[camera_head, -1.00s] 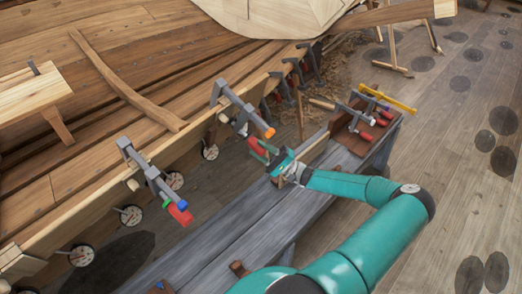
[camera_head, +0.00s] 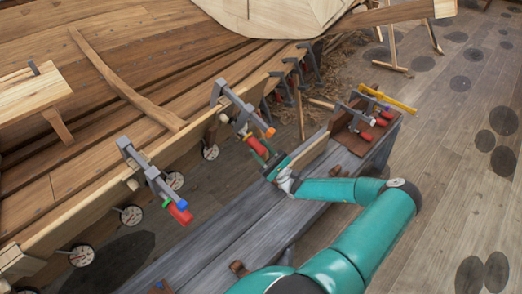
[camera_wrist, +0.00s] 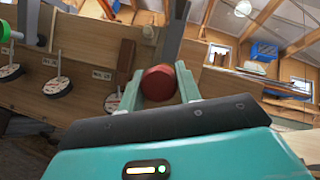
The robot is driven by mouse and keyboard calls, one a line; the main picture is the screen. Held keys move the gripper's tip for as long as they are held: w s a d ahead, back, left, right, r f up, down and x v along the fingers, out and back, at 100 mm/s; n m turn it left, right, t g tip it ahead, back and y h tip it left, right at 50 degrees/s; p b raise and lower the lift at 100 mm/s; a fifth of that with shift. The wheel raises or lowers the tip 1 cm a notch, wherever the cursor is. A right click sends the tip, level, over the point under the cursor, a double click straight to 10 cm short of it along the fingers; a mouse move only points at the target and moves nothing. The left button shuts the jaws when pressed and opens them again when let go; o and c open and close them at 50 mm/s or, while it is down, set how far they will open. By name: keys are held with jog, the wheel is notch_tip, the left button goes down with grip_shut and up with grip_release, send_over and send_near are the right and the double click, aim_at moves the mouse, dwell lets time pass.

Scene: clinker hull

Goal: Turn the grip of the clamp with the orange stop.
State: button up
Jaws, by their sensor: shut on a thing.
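The clamp with the orange stop (camera_head: 269,132) hangs on the plank edge at the middle of the head view; its grey bar (camera_head: 238,103) slopes down to the right. Its red grip (camera_head: 254,144) hangs under the bar's lower end. My gripper (camera_head: 264,156) reaches it from below right. In the wrist view the round end of the red grip (camera_wrist: 158,83) sits between the two pale green fingers of my gripper (camera_wrist: 159,90), which are shut on it. The fingers hide part of the grip's sides.
A second clamp with a blue stop (camera_head: 182,205) and red grip hangs to the left. A grey bench (camera_head: 225,233) runs below my arm. Several spare clamps (camera_head: 366,112) lie on its far end. Dial gauges (camera_head: 132,215) line the hull's lower edge.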

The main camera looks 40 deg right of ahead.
dwell(0.4)
jog(key=o, duration=1)
jog(key=v, duration=1.4)
jog(key=shift+w+a, duration=0.1)
